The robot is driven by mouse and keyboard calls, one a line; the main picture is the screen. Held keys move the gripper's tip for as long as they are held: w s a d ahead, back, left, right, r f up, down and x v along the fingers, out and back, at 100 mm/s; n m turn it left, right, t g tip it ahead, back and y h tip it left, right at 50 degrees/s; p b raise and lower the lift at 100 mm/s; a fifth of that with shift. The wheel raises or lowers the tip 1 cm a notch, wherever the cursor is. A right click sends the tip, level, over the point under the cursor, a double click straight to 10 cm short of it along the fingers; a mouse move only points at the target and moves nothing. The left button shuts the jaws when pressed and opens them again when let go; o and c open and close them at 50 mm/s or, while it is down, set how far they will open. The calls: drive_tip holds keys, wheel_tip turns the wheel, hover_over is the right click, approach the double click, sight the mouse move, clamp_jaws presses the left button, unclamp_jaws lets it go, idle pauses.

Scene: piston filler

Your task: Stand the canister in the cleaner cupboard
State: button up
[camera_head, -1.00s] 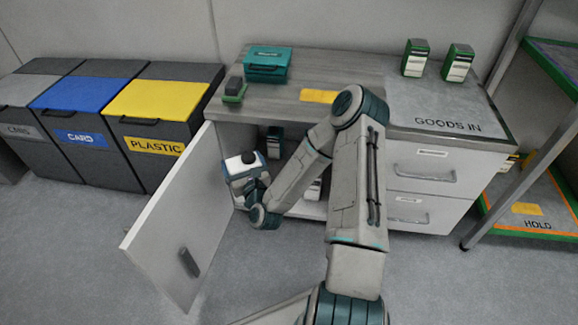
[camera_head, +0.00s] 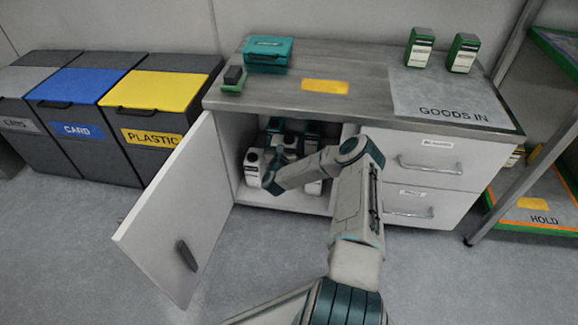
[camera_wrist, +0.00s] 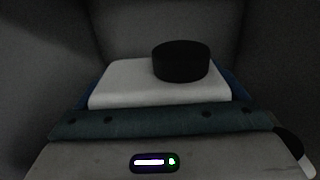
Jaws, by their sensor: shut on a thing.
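The canister is white with a black cap; in the wrist view its white top (camera_wrist: 120,85) and cap fill the middle, with blue edges at its sides. In the head view I take it to be the white body (camera_head: 253,168) inside the left part of the open cupboard (camera_head: 285,201). My gripper (camera_head: 268,178) is shut on the canister, its fingers mostly hidden by my arm and the canister. The canister looks upright. I cannot tell whether its base touches the cupboard floor.
Other containers (camera_head: 311,143) stand inside the cupboard, partly hidden by my arm. The cupboard door (camera_head: 180,215) is swung open to the left. Closed drawers (camera_head: 430,165) are to the right. Bins (camera_head: 150,105) stand left. The worktop (camera_head: 370,75) is above.

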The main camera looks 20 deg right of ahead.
wheel_tip(320, 180, down, 10)
drive_tip(key=b, duration=0.4)
drive_tip(key=shift+r, duration=0.25)
drive_tip(key=shift+f, duration=0.1)
